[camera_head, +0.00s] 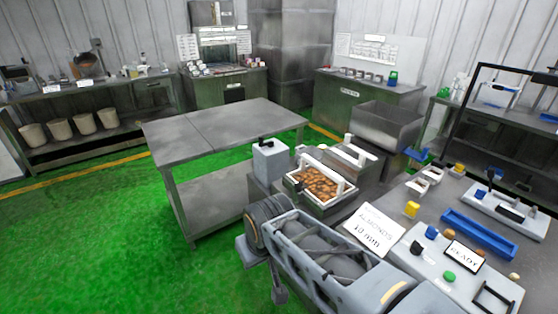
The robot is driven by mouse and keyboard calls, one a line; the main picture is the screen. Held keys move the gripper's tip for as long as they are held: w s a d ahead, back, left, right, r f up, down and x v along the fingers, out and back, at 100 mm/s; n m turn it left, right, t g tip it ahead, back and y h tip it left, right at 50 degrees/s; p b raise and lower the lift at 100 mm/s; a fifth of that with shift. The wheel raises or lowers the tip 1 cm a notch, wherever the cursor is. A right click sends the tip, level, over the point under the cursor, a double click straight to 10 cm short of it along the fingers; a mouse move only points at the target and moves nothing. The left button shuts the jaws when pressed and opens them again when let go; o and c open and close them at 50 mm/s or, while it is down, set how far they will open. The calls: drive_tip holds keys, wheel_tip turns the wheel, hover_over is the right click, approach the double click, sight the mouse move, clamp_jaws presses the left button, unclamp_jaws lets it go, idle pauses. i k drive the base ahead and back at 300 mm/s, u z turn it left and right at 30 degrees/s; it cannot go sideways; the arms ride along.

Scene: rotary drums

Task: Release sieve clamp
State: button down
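A sieve (293,184) with a white frame full of brown almonds sits on a grey metal machine near the middle of the view. A white bar (325,166) spans the top of the sieve and looks like its clamp; whether it is fastened I cannot tell. A second white bar (361,147) lies on the grey unit just behind. My arm reaches in from the lower right, its wrist in front of and below the sieve, apart from it in the picture. A small dark part below the wrist may be my gripper (279,287); its fingers are not clear.
A control panel (415,270) with a READY display (465,255), a green button (449,276) and knobs stands right. A sign (374,232) reads ALMONDS 10 mm. A bare steel table (220,132) lies behind; green floor is clear left.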

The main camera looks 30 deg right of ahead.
sight(298, 187)
drive_tip(key=i, duration=1.75)
drive_tip(key=z, duration=0.45)
